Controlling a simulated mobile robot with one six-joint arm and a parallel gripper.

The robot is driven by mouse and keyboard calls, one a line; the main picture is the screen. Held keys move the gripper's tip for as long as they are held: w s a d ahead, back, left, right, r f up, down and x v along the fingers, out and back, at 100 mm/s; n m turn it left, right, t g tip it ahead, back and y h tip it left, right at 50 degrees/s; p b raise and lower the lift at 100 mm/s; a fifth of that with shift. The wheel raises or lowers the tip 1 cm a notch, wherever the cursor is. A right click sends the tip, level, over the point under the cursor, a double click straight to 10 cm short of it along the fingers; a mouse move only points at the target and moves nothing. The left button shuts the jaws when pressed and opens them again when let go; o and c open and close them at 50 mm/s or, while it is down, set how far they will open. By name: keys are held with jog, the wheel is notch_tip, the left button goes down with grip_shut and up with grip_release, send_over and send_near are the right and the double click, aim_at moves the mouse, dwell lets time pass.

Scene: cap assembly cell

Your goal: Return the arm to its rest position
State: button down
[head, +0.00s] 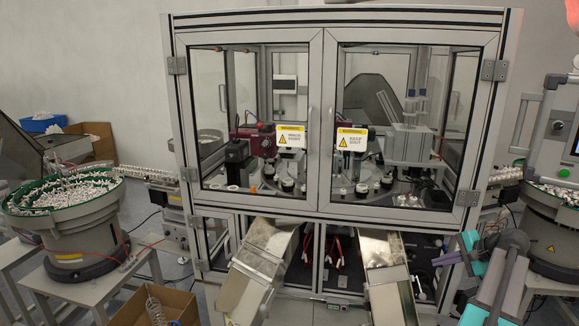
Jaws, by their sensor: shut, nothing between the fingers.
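My arm shows at the lower right of the head view, with grey links and teal joint covers, in front of the right corner of the machine. My gripper (447,258) is small at the left end of the wrist, in front of the machine's lower bay. It is shut, and I see nothing held in it. Its fine details are hard to make out at this size.
A glazed assembly cabinet (320,210) with shut doors fills the middle. Two metal chutes (258,262) (388,285) slope out below it. A green-rimmed bowl feeder (75,235) stands left, another feeder (553,235) right. An open cardboard box (178,303) lies at the front left.

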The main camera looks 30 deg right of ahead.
jog(key=w+a+f+n+g+y, duration=0.1)
jog(key=w+a+f+n+g, duration=0.15)
jog(key=w+a+f, duration=0.6)
jog(key=w+a+f+n+g, duration=0.1)
jog(key=w+a+f+n, duration=0.2)
jog(key=a, duration=1)
jog(key=w+a+f+n+g+y, duration=0.1)
jog(key=w+a+f+n+g, duration=0.15)
jog(key=w+a+f, duration=0.55)
jog(key=s+a+f+n+g+h, duration=0.1)
jog(key=s+a+f+n, duration=0.25)
jog(key=a, duration=0.85)
jog(key=s+a+f+n+g+h, duration=0.15)
jog(key=a+f+n, duration=0.3)
jog(key=a, duration=0.75)
jog(key=s+a+f+n, duration=0.3)
jog(key=a+n, duration=0.1)
jog(key=a, duration=0.8)
jog(key=s+f+g+b, duration=0.3)
jog(key=s+f+b, duration=0.3)
jog(key=s+f, duration=0.6)
jog(key=s+f+g+b, duration=0.3)
jog(key=s+f+b, duration=0.3)
jog(key=s+f, duration=0.7)
notch_tip(320, 180, down, 5)
jog(key=shift+s+r+n, duration=0.1)
jog(key=shift+s+n, duration=0.15)
jog(key=shift+n, duration=0.15)
jog(key=shift+d, duration=0.25)
